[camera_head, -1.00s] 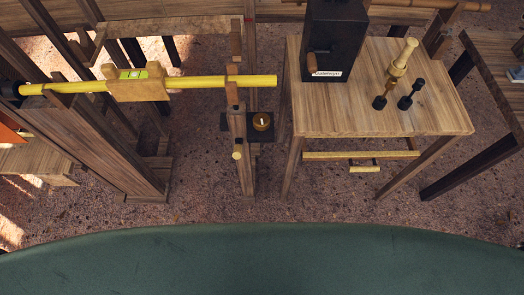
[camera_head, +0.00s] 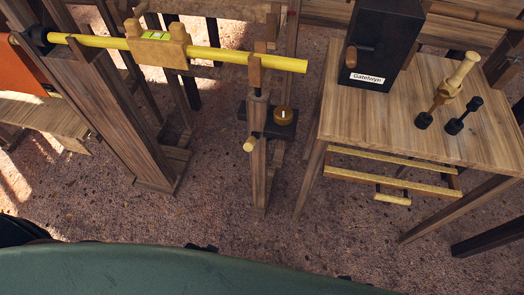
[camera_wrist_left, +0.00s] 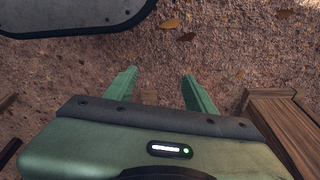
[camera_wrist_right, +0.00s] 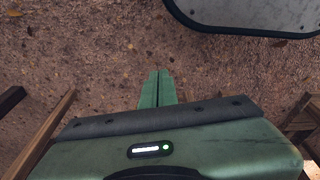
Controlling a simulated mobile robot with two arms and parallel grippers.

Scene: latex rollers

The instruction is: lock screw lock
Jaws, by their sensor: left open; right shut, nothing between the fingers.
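No part is clearly labelled as the screw lock. In the head view, a wooden post (camera_head: 258,165) carries a short yellow-ended peg (camera_head: 250,145) low on its front. Beside it is a dark plate (camera_head: 268,122) with a round wooden knob (camera_head: 284,115). A yellow roller (camera_head: 210,53) runs through a wooden block (camera_head: 157,46) with a green level and across the top of the post. My left gripper (camera_wrist_left: 157,78) is open and empty over bare ground. My right gripper (camera_wrist_right: 157,73) is shut and empty over bare ground. Neither gripper shows in the head view.
A sloping wooden beam (camera_head: 120,130) stands at left. The ground in front of the post is clear.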

